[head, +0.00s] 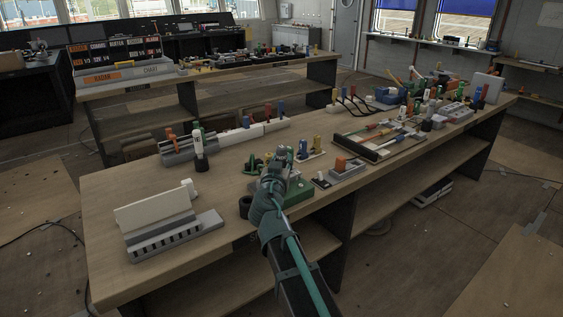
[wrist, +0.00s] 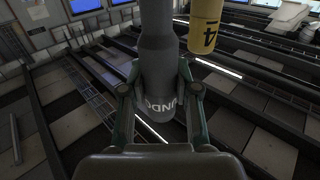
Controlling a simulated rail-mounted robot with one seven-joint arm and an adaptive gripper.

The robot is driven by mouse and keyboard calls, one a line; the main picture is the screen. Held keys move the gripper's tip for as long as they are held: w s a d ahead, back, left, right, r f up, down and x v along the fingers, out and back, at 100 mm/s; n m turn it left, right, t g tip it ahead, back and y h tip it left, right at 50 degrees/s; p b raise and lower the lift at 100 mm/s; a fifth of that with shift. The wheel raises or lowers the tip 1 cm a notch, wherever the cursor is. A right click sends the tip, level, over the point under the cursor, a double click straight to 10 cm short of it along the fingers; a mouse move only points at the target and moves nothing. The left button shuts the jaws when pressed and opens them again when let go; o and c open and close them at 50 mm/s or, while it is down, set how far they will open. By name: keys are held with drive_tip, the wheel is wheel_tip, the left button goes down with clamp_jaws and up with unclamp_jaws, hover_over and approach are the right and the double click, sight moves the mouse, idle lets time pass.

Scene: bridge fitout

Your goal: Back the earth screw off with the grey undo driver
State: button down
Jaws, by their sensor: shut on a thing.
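My gripper (wrist: 160,118) is shut on the grey undo driver (wrist: 158,60), whose lettering partly shows between the fingers in the wrist view. In the head view my gripper (head: 281,160) is over the near middle of the workbench, just above and behind a green block (head: 299,191). My arm and gripper hide much of what lies there. The driver is too small to make out in the head view. I cannot pick out the earth screw in either view, nor tell whether the driver touches anything.
A yellow cylinder marked 4 (wrist: 206,28) is close right of the driver. On the workbench (head: 120,195), a white-and-grey rack (head: 160,225) stands left, and a tray (head: 380,143) with several tools lies right. Upright coloured pieces (head: 304,148) crowd near my gripper.

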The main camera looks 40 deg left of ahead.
sight(281, 146)
drive_tip(key=shift+f+b, duration=0.4)
drive_tip(key=shift+b, duration=0.5)
idle(1.4)
drive_tip(key=shift+b, duration=1.4)
idle(2.3)
drive_tip(key=shift+r, duration=0.15)
drive_tip(key=shift+r+p, duration=0.65)
drive_tip(key=shift+r, duration=2.35)
drive_tip(key=shift+a, duration=0.1)
